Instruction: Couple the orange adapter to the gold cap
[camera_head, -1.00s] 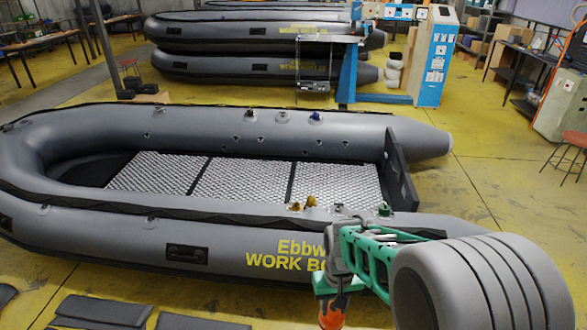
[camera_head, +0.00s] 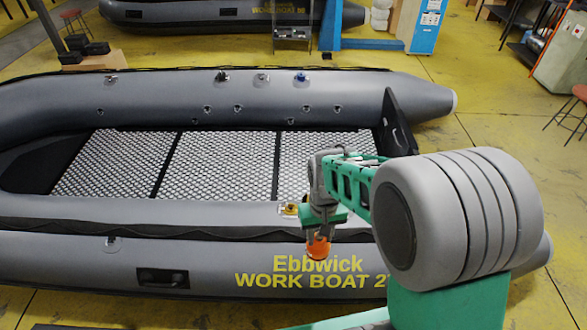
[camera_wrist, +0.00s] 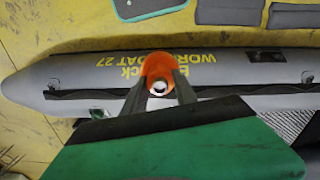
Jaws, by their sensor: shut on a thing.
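The orange adapter (camera_head: 318,247) hangs below my gripper (camera_head: 318,233) in the head view, in front of the near tube of the grey boat. In the wrist view, both fingers of my gripper (camera_wrist: 160,88) are shut on the orange adapter (camera_wrist: 160,63), a ring-like body with a pale centre. A small gold fitting (camera_head: 290,209), which looks like the gold cap, sits on top of the near tube, just left of my gripper. My gripper may hide part of it. Adapter and gold fitting look apart. I cannot make out the gold fitting in the wrist view.
The grey boat (camera_head: 60,212) fills the middle, with a patterned metal floor (camera_head: 230,165). Several small fittings, such as a blue one (camera_head: 300,77), line its far tube. Dark flat pads (camera_wrist: 230,10) lie on the yellow floor on its near side.

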